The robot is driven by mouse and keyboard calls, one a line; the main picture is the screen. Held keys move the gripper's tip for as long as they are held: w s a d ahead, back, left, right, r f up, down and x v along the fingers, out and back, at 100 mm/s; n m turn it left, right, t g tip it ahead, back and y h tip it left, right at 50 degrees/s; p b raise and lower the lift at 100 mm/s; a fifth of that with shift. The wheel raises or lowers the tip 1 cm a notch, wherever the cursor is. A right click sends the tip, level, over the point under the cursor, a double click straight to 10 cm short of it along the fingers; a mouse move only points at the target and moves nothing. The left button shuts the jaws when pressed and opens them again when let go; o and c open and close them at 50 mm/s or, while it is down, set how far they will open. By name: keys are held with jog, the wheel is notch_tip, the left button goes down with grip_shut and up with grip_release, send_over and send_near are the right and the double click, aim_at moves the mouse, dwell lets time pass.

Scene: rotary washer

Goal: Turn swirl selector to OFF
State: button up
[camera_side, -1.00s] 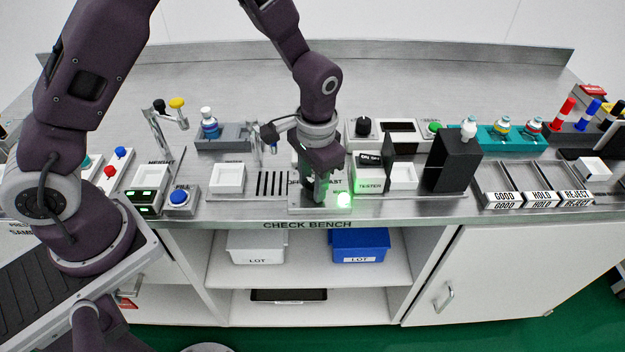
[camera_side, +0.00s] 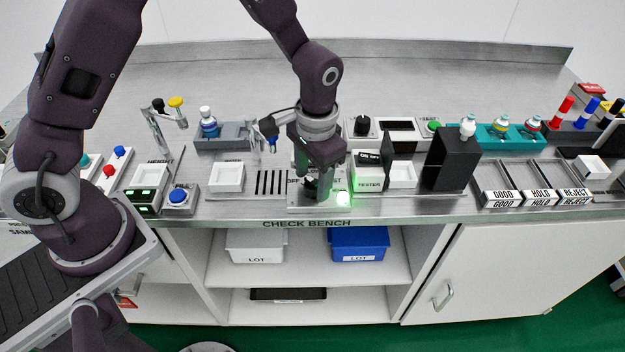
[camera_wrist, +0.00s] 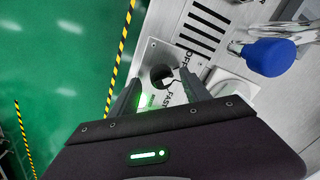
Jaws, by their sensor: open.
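The swirl selector is a small black knob (camera_wrist: 161,74) on a light metal plate in the wrist view. OFF is lettered on one side of it and FAST on another. A lit green lamp (camera_side: 343,199) is on the same plate, just right of my gripper in the side view. My gripper (camera_wrist: 162,92) points down at the plate, open, with its two fingers apart and the knob showing between and slightly beyond their tips. I cannot tell whether a finger touches the knob, or which label it points to. In the side view my gripper (camera_side: 320,194) partly hides the selector and its lettering.
The TESTER box (camera_side: 368,172) and a black upright block (camera_side: 452,160) stand close on the right. A blue-capped item (camera_wrist: 270,57) is beside the plate in the wrist view.

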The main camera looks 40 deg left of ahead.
aim_at(314, 184)
jog(key=r, duration=0.6)
jog(key=shift+d, duration=0.25)
jog(key=shift+f, duration=0.1)
jog(key=s+a+r+t+h, duration=0.1)
jog(key=s+a+r, duration=0.25)
jog(key=r, duration=0.65)
jog(key=s+a+r+n+t, duration=0.1)
jog(key=s+a+r+t, duration=0.1)
jog(key=s, duration=0.7)
jog(key=s+a+r+n+t, duration=0.1)
jog(key=s+a+r+t, duration=0.1)
jog(key=s+r, duration=0.3)
jog(key=s, duration=0.3)
jog(key=shift+s, duration=0.35)
